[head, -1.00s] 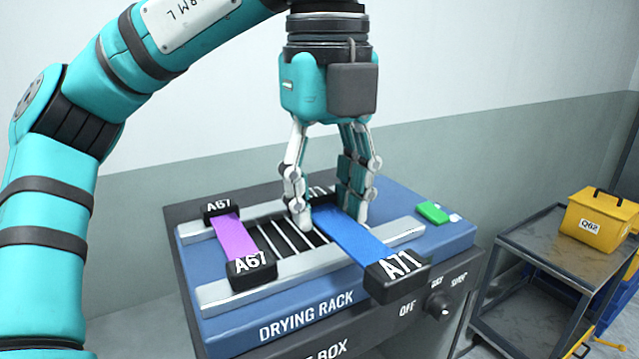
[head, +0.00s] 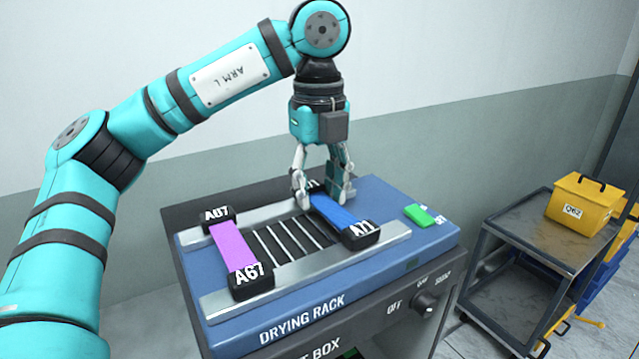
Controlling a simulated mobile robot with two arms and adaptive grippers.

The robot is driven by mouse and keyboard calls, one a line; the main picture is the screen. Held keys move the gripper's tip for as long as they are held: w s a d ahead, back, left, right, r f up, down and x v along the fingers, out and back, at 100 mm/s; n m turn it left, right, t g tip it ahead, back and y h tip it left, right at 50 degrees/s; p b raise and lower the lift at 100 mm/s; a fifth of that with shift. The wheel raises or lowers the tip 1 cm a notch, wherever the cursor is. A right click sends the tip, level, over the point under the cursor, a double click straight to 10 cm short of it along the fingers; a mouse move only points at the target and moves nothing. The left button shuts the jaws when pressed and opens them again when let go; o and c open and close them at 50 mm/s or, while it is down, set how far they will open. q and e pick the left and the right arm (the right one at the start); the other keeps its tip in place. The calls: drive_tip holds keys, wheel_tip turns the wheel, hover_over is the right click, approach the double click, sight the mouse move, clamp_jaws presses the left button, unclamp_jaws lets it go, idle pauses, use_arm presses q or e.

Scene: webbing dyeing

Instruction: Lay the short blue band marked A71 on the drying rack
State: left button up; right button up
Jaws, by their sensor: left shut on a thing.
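The short blue band marked A71 (head: 338,212) lies across the right part of the drying rack's slots. Its near black end block (head: 360,236) is at the front metal rail, and its far block is partly hidden by my fingers. My left gripper (head: 322,196) is shut on the band near its far end, low over the rack. The drying rack (head: 300,322) is a blue top with two metal rails and dark slots between them. My right gripper is not in view.
A purple band marked A67 (head: 233,247) lies across the rack's left part. A green block (head: 419,215) sits on the rack's right side. A knob (head: 426,302) is on the front. A cart (head: 520,262) with a yellow box Q62 (head: 584,205) stands right.

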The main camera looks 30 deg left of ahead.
sight(320, 198)
use_arm(q)
drive_tip(key=shift+s, duration=0.1)
drive_tip(key=shift+s+d+f, duration=0.1)
drive_tip(key=shift+d+f, duration=0.05)
drive_tip(key=o, duration=1.2)
drive_tip(key=shift+c, duration=0.2)
drive_tip(key=shift+r, duration=0.2)
wheel_tip(320, 198, up, 12)
drive_tip(key=p, duration=0.2)
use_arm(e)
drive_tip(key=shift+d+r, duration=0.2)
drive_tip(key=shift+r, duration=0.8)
